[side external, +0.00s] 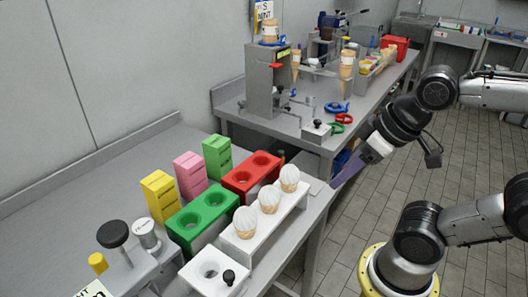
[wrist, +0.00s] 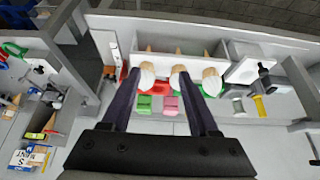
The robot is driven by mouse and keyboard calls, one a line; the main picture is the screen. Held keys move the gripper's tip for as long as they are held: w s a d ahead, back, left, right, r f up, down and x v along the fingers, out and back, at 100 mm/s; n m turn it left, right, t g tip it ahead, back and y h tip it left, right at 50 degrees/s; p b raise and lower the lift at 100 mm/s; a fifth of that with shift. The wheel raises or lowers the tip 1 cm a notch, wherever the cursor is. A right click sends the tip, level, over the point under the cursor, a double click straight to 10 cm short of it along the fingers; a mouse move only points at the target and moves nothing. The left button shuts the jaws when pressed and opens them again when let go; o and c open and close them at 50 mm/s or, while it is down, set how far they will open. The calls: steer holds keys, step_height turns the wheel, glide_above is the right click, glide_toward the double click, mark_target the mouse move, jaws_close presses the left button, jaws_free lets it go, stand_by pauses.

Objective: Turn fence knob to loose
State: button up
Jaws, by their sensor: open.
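Several dark knobs are in view, and I cannot tell which is the fence knob. A large black round knob (side external: 112,234) stands on a post at the front left in the side view. A small black knob (side external: 229,277) sits on the white holed block, and another small dark knob (side external: 318,124) tops a box on the far bench. My gripper (side external: 340,180) is in the air near the bench edge, apart from all these knobs. In the wrist view my gripper (wrist: 157,74) has its two long dark fingers apart, with nothing held between them.
Ice-cream cones (side external: 269,199) stand in a white rack (side external: 262,234). Green (side external: 180,232) and red (side external: 240,182) holed blocks and yellow (side external: 160,193), pink (side external: 189,175) and green stacks (side external: 217,156) crowd the near bench. The far bench holds a metal stand (side external: 262,90).

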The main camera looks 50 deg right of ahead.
steer(key=shift+o, duration=0.5)
steer(key=shift+s+f+m, duration=0.1)
steer(key=shift+s+m, duration=0.05)
steer(key=shift+m, duration=0.15)
steer(key=w+d+r+m+g, duration=0.15)
steer(key=w+r+m, duration=0.35)
steer(key=w+r, duration=0.6)
steer(key=w+d+m+g, duration=0.15)
steer(key=w+d, duration=0.45)
steer(key=w, duration=0.6)
steer(key=w+d+f+m+g, duration=0.2)
steer(key=w+d+f+m, duration=0.1)
steer(key=w+d+f, duration=0.5)
steer(key=shift+m+g, duration=0.25)
steer(key=shift+g, duration=0.05)
steer(key=f, duration=0.6)
steer(key=w+d+f, duration=0.1)
steer(key=f, duration=0.6)
steer(key=d+f, duration=0.1)
steer(key=f, duration=0.6)
steer(key=shift+w+f, duration=0.2)
steer(key=shift+f, duration=0.05)
steer(key=shift+c, duration=0.2)
